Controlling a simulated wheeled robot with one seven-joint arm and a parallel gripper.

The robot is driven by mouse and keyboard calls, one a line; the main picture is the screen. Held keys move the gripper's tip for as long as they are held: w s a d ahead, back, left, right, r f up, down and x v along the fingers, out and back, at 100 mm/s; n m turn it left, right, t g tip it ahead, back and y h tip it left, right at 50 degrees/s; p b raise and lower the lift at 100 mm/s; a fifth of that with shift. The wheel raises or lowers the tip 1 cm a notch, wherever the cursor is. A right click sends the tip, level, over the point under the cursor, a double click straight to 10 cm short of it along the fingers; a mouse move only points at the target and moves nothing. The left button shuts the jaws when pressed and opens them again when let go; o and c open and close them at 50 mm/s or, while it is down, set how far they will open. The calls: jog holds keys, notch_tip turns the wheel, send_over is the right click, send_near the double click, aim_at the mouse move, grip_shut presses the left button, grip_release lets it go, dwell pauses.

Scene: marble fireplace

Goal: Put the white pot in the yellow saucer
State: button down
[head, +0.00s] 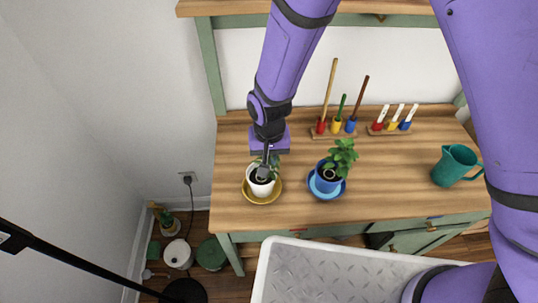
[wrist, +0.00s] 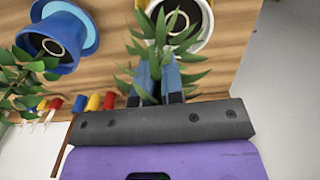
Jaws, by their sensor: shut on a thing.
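The white pot (head: 261,189), with dark soil and a green plant, stands in the yellow saucer (head: 264,201) at the left end of the wooden bench. The pot looks upright; whether its base rests flat on the saucer is hidden. Leaves partly hide the fingertips.
A blue pot with a plant (head: 328,180) stands in a blue saucer (head: 341,192) just to the right. A teal pitcher (head: 453,165) stands farther right. Racks with coloured tools (head: 335,130) line the back. The bench's front middle is clear.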

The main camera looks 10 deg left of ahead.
jog(key=c, duration=1.2)
grip_release()
jog(key=shift+f, duration=0.1)
jog(key=shift+c, duration=0.2)
notch_tip(320, 180, up, 12)
jog(key=shift+r, duration=0.15)
jog(key=w+d+r+m+t+y, duration=0.1)
jog(key=w+d+r+t+y, duration=0.1)
jog(key=d+r, duration=1.85)
jog(key=s+d+r+m+t+h, duration=0.1)
jog(key=s+d+r, duration=0.1)
jog(key=s+d, duration=0.5)
jog(key=s+d+r+t+h, duration=0.1)
jog(key=s+d+r+t, duration=0.1)
jog(key=s+d, duration=0.5)
jog(key=d+r, duration=0.1)
jog(key=d, duration=0.2)
jog(key=shift+d+r+m, duration=0.35)
jog(key=shift+m, duration=0.05)
